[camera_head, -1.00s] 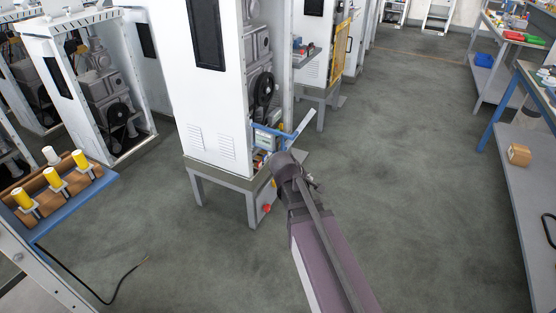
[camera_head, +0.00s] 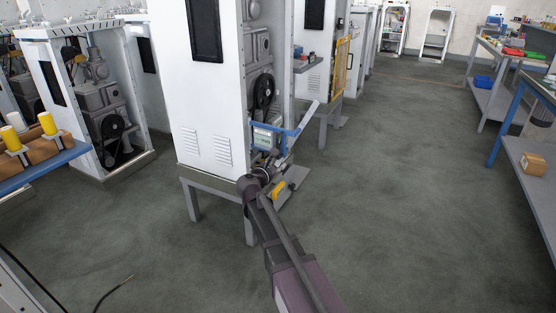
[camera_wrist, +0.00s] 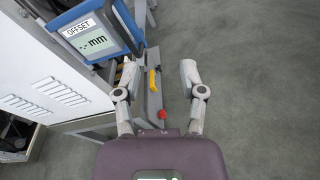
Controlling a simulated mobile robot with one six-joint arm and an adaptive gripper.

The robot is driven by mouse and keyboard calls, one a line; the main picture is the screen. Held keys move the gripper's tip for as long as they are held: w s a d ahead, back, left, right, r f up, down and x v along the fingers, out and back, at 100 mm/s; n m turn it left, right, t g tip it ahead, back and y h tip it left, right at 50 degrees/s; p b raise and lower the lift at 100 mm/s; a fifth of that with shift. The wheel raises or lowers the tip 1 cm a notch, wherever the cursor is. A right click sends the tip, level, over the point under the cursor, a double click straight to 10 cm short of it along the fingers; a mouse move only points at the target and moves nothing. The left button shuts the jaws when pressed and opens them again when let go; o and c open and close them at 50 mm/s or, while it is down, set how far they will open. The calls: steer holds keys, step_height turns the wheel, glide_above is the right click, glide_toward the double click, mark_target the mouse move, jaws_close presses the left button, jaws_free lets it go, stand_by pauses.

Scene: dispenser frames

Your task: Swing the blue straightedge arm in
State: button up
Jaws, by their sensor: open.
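The blue straightedge arm (camera_head: 292,132) sticks out to the right from the front of the white dispenser frame (camera_head: 212,110), with a pale bar angled up at its outer end. Beside it is a blue-edged display (camera_head: 266,138). In the wrist view the display (camera_wrist: 92,42) reads "OFFSET -.- mm", and a blue bar (camera_wrist: 123,28) runs down its right side. My gripper (camera_wrist: 159,78) is open and empty, its fingers apart, below and right of the display. In the head view my gripper (camera_head: 268,172) is low beside the frame, its fingertips partly hard to make out.
A yellow handle (camera_wrist: 153,80) and a red button (camera_wrist: 162,115) show between my fingers, further off. Floor to the right is clear.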

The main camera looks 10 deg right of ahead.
mark_target(277, 147)
steer(key=w+a+n+b, duration=0.1)
steer(key=w+a+f+n+t+b, duration=0.1)
steer(key=n, duration=0.1)
steer(key=w+a+n+t+b, duration=0.1)
steer(key=a, duration=0.1)
steer(key=shift+f+n+y, duration=0.3)
steer(key=shift+f+n, duration=0.1)
steer(key=shift+w, duration=0.2)
steer(key=x, duration=1.3)
steer(key=shift+w+d+r, duration=0.15)
steer(key=shift+w, duration=0.1)
jaws_close()
